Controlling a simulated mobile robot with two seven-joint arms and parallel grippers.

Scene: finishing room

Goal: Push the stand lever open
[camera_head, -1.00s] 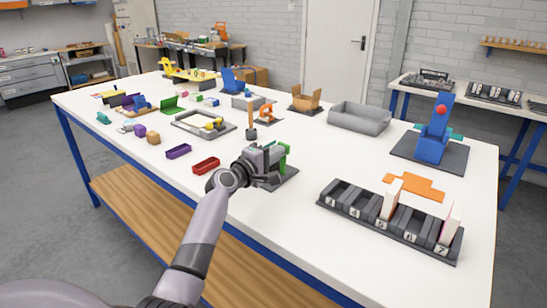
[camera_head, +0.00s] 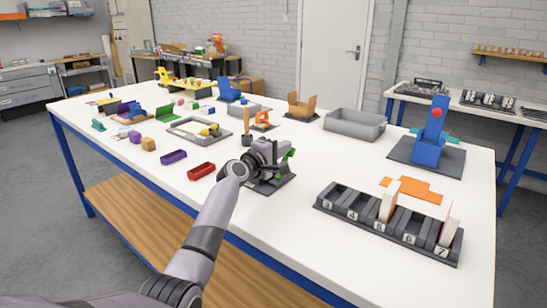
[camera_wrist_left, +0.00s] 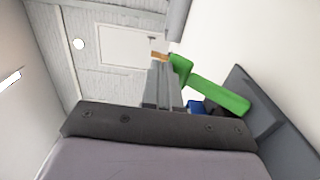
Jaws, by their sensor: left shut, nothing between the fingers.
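A green lever (camera_head: 287,154) is on a small dark stand (camera_head: 280,184) near the front edge of the white table. In the left wrist view the green lever (camera_wrist_left: 215,91) runs from an upper knob-like end down to a grey plate (camera_wrist_left: 259,97). My left gripper (camera_head: 279,152) is right at the lever, shut and empty. In the wrist view its closed fingers (camera_wrist_left: 163,84) are just left of the lever's upper end; whether they touch cannot be told. The gripper hides part of the stand and lever. My right gripper is not in view.
A numbered rack (camera_head: 387,228) with upright pieces stands to the right. A red bin (camera_head: 201,171) and a purple bin (camera_head: 173,157) lie left of the stand. Behind are a grey tray (camera_head: 355,125) and a blue device (camera_head: 430,145).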

